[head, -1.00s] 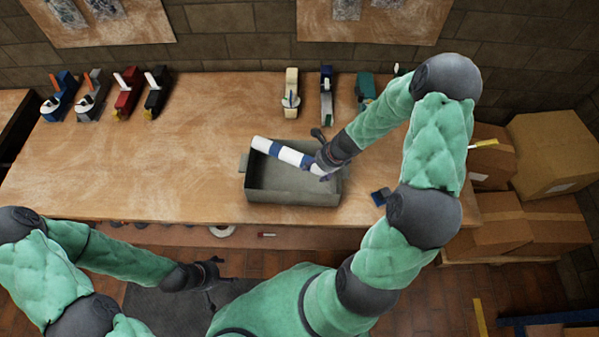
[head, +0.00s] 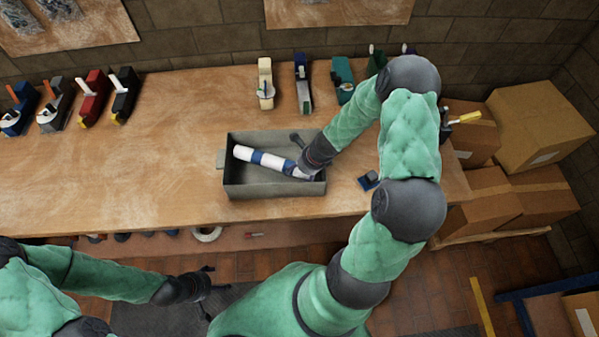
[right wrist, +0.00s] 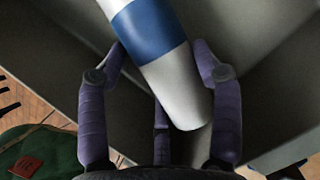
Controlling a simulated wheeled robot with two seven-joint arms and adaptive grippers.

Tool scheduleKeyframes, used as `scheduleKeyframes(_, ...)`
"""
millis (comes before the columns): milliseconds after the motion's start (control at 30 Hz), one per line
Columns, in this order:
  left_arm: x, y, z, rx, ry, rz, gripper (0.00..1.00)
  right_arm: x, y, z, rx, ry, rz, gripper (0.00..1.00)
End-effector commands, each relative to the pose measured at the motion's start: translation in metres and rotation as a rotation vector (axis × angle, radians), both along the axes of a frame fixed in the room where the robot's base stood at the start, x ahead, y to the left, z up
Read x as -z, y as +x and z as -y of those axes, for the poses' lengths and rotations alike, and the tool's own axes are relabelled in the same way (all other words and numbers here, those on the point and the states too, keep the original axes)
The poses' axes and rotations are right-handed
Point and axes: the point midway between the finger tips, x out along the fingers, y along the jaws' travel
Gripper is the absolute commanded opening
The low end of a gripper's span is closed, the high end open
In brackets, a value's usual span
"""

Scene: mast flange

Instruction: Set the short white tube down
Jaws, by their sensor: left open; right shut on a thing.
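The short white tube (head: 243,153) has blue bands and lies slanted within the grey bin (head: 270,190) on the workbench. Its far end is near the bin's left wall; I cannot tell whether it touches the floor of the bin. My right gripper (head: 300,170) is shut on the tube's right end. In the right wrist view, the fingers (right wrist: 160,60) sit on both sides of the tube (right wrist: 180,85), close to a blue band. My left gripper (head: 207,282) is open and empty, low in front of the bench.
Several tape dispensers stand along the back of the workbench (head: 170,170). A small dark blue object (head: 369,180) lies right of the bin. Cardboard boxes (head: 540,125) are stacked at the right. The bench left of the bin is clear.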

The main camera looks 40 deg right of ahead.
Motion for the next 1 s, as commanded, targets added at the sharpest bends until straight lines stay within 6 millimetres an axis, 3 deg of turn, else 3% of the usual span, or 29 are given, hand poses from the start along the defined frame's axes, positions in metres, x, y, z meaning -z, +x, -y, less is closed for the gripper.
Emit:
scheduleKeyframes(667,0.010,0.000,0.000,0.000,0.000,0.000,0.73,0.011,0.001,0.000,-0.001,-0.001,0.002,0.24)
scheduleKeyframes(700,0.010,0.000,0.000,0.000,0.000,0.000,0.73,0.011,0.000,0.000,-0.001,0.000,0.000,0.68)
scheduleKeyframes(733,0.009,0.000,0.000,0.000,0.000,0.000,0.73,0.011,0.000,0.000,-0.001,0.000,0.000,0.75)
scheduleKeyframes(1000,0.009,0.000,0.000,0.000,0.000,0.000,0.73,0.011,0.000,0.000,-0.001,0.000,0.000,0.75)
